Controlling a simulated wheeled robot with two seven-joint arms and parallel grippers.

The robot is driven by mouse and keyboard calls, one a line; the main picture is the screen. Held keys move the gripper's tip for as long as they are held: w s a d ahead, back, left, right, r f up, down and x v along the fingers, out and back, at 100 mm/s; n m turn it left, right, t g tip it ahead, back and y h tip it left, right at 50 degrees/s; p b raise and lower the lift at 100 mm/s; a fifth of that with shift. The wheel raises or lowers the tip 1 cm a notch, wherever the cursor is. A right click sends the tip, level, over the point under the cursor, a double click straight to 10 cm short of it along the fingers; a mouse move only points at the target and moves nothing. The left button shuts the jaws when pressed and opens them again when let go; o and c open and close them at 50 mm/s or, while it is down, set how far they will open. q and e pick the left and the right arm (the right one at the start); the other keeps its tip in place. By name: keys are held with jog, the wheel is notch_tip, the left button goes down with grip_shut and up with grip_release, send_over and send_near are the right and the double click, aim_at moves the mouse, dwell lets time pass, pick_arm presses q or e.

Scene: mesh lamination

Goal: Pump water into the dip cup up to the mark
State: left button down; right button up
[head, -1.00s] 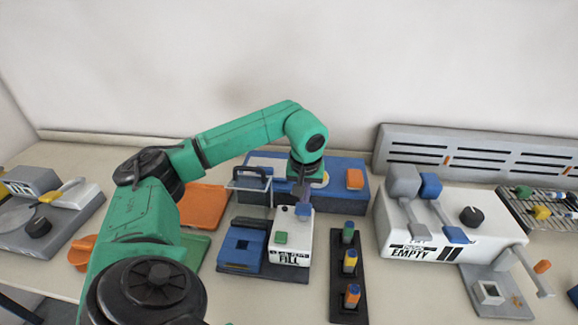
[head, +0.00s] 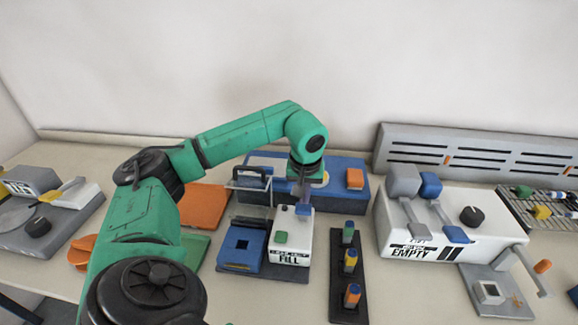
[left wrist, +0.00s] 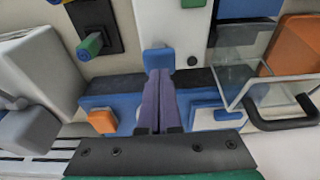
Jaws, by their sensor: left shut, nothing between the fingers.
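A white box marked FILL (head: 291,252) stands mid-table, with a green button (head: 281,238) and a blue pad (head: 303,209) on top. My left gripper (head: 302,198) is shut and empty, pointing down just above or on the blue pad. In the left wrist view its fingers (left wrist: 158,76) end at the blue pad (left wrist: 158,57); I cannot tell whether they touch. A blue block with a square opening (head: 242,246) sits left of the box. A clear open-framed container with a black handle (left wrist: 285,121) stands behind it. I cannot make out a water level or mark. My right gripper is out of view.
A blue station (head: 342,192) with an orange block (head: 355,179) lies behind. A black rack (head: 349,270) of several coloured pegs stands right of the FILL box. A white machine marked EMPTY (head: 402,240) with levers is farther right. Orange and green mats lie left.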

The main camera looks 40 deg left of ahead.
aim_at(304, 208)
pick_arm(q)
jog(key=shift+s+f+b, duration=0.1)
jog(key=shift+f+b, duration=1.25)
jog(key=shift+f, duration=0.85)
jog(key=shift+r, duration=0.1)
notch_tip(304, 208, up, 8)
jog(key=p, duration=0.7)
jog(key=shift+r, duration=0.15)
